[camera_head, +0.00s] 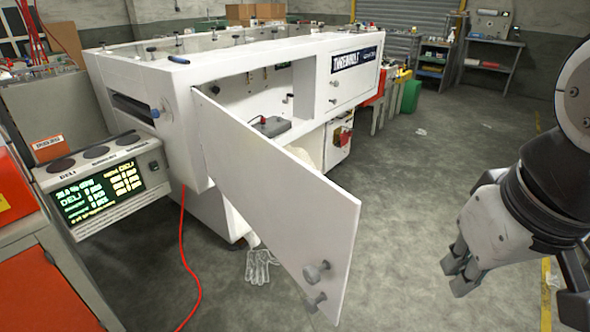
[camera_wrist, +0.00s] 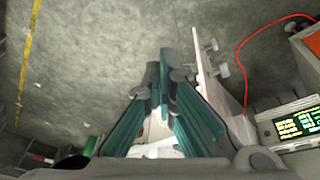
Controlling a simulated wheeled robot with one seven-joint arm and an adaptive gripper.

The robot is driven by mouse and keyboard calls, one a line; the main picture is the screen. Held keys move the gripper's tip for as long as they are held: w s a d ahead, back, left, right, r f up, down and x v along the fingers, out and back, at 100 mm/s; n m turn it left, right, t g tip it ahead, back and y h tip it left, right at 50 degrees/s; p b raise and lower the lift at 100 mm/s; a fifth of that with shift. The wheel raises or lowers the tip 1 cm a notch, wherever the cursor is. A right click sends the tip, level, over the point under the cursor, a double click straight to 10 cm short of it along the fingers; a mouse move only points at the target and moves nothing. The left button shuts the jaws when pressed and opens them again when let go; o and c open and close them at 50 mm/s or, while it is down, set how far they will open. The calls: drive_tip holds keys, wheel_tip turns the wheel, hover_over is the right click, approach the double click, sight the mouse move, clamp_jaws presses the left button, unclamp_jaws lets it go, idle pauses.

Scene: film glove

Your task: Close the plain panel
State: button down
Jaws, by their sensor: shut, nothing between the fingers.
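The plain panel (camera_head: 270,195) is a white hinged door on a long white machine (camera_head: 240,75). It stands swung wide open toward me, hinged at its left edge, with two grey knobs (camera_head: 316,284) near its free lower right end. My gripper (camera_head: 460,278) is shut and empty, to the right of the panel and apart from it in the head view. In the wrist view my gripper (camera_wrist: 160,75) points up the picture. The panel (camera_wrist: 203,75) shows nearly edge-on just right of the fingers, its knobs on the far side.
A display unit (camera_head: 105,185) and an orange-fronted cabinet (camera_head: 50,285) stand at the left. A red cable (camera_head: 183,250) hangs to the floor. Pale gloves (camera_head: 262,267) lie below the panel. The floor between the panel and my gripper is clear.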

wheel_tip(320, 180, up, 8)
drive_tip(key=a+r+n+h+p, duration=0.1)
drive_tip(key=a+n+p, duration=0.15)
drive_tip(key=p, duration=0.55)
drive_tip(key=w+a+f+n+g+h+p, duration=0.1)
drive_tip(key=w+a+f+n+h+p, duration=0.1)
drive_tip(key=w+a+n, duration=0.3)
drive_tip(key=a+f+n+t+h, duration=0.3)
drive_tip(key=a+f+n+h, duration=0.1)
drive_tip(key=a+f+n, duration=1.6)
drive_tip(key=w+d+f+m+p, duration=0.2)
drive_tip(key=w+d+f+m, duration=0.1)
drive_tip(key=w+d+f, duration=0.3)
drive_tip(key=shift+w+d, duration=0.45)
drive_tip(key=shift+d, duration=0.1)
drive_tip(key=shift+d, duration=0.1)
